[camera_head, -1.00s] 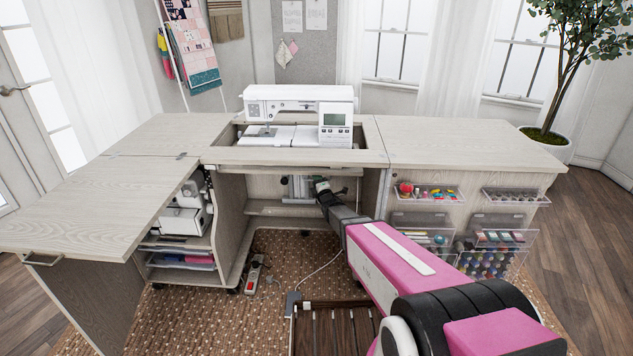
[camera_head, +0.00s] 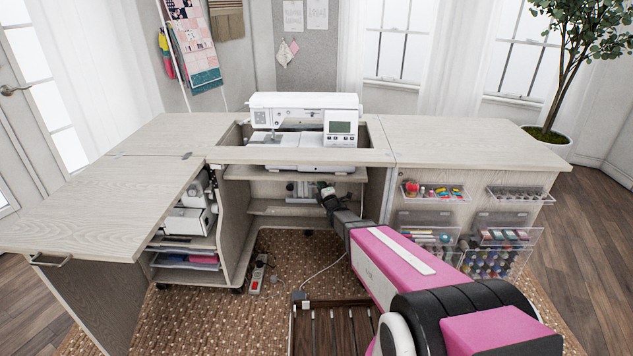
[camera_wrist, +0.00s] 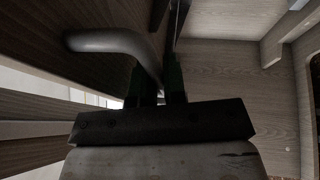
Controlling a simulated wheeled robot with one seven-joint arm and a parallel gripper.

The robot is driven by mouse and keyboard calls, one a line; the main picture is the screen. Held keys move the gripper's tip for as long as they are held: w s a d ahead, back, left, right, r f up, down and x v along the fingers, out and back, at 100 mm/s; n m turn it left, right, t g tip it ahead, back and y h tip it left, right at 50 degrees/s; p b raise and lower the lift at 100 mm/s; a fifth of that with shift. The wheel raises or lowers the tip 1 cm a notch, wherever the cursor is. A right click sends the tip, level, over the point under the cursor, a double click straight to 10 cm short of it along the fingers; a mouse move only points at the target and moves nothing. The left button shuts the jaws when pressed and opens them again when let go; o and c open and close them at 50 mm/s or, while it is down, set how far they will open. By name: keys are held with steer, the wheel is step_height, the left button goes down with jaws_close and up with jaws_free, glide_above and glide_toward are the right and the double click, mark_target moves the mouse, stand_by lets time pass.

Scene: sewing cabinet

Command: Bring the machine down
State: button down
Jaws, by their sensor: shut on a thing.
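The white sewing machine (camera_head: 304,118) stands upright in the opening of the pale wood cabinet top (camera_head: 470,143). Its upper part and screen rise above the tabletop. A pale platform board (camera_head: 240,173) shows below the opening's front edge. My gripper (camera_head: 327,192) reaches into the open bay under the machine, beside the grey lift hardware (camera_head: 300,189). In the wrist view, my gripper (camera_wrist: 158,85) has its dark green fingers close together at the end of a bent grey metal bar (camera_wrist: 105,41), shut on it. The gripped part is mostly hidden by the fingers.
The left leaf (camera_head: 90,205) is extended, with shelves holding a second machine (camera_head: 190,218) beneath. Clear bins (camera_head: 430,192) hang on the right front. A power strip (camera_head: 257,275) and a pedal lie on the rug. Cabinet walls and the board close in around my gripper.

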step_height(320, 180, down, 24)
stand_by(0.5)
steer(key=c, duration=1.2)
jaws_free()
steer(key=shift+r, duration=0.1)
